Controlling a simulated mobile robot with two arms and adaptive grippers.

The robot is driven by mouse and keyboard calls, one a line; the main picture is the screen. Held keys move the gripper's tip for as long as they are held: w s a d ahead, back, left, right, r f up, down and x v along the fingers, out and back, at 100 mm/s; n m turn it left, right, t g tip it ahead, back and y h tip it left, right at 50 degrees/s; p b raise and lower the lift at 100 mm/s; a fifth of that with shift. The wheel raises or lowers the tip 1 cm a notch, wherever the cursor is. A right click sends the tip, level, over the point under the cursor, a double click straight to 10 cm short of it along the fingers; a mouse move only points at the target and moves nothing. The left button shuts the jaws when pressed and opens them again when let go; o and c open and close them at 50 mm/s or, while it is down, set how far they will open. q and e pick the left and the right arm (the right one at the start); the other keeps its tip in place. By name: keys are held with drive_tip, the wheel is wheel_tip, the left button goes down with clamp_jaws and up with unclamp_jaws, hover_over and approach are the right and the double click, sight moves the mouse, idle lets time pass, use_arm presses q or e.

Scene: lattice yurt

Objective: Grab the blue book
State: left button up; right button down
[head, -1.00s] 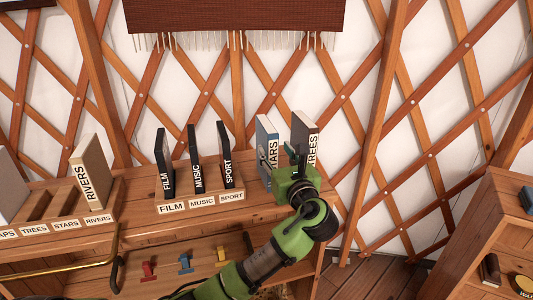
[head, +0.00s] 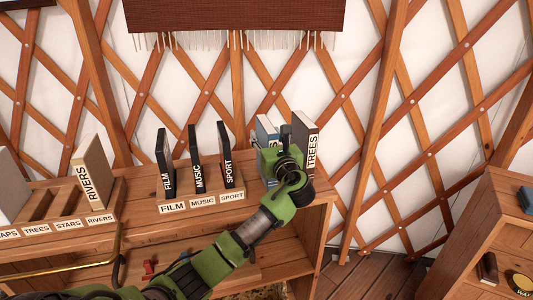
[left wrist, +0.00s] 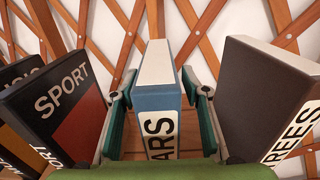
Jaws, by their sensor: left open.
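The blue book (head: 264,126), labelled STARS, stands upright on the shelf top to the left of the dark TREES book. My left gripper (head: 271,147) is in front of it and hides its lower part in the head view. In the left wrist view the blue book (left wrist: 157,102) stands between the two fingers of my open left gripper (left wrist: 160,112), one on each side. A gap shows between the book and the left finger; the right finger is very close to the book, and I cannot tell whether it touches. My right gripper is not in view.
The TREES book (head: 306,133) stands close on the right. The SPORT book (head: 226,158) stands on the left in a labelled rack (head: 172,207) with FILM and MUSIC. A second rack (head: 68,225) at the far left holds the RIVERS book (head: 90,172) and empty slots.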

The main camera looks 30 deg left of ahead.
use_arm(q)
clamp_jaws()
